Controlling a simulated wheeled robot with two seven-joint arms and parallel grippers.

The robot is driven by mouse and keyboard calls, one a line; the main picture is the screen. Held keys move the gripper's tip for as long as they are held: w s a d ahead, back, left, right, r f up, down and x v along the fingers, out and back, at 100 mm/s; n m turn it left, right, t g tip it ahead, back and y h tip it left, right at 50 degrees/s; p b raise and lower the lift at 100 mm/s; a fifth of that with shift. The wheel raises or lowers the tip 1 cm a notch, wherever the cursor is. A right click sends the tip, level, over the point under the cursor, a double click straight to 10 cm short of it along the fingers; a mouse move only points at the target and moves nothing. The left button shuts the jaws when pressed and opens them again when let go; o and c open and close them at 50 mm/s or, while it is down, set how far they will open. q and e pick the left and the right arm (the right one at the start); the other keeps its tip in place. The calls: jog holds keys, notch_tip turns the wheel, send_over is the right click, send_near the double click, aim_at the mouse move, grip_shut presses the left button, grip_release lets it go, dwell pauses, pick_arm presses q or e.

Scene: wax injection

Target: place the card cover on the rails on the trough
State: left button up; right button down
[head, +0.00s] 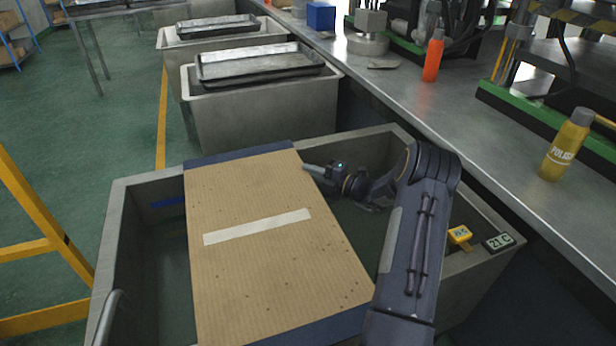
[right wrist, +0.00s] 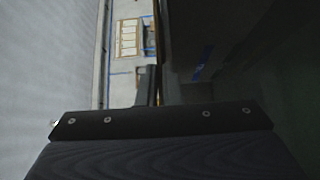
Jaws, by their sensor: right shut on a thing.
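The card cover (head: 265,265) is a brown cardboard sheet with a pale tape strip and dark blue end bands. In the head view it spans the middle of the grey trough (head: 120,225), its far end overlapping the far rim. I cannot tell whether it rests or hangs above. My right gripper (head: 308,168) is shut on its right edge near the far end; the fingertips are partly hidden. A short blue strip, possibly a rail (head: 168,203), shows inside the trough at left; the rest is hidden by the cover. My left gripper is not in view.
A steel bench (head: 460,110) runs along the right, with a yellow polish bottle (head: 567,145) and an orange bottle (head: 433,57). More troughs with metal trays (head: 258,64) stand beyond. A yellow frame (head: 40,220) is at left.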

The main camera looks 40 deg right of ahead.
jog(key=c, duration=2)
grip_release()
jog(key=shift+d, duration=0.15)
jog(key=shift+c, duration=0.2)
jog(key=o, duration=0.4)
jog(key=shift+o, duration=0.2)
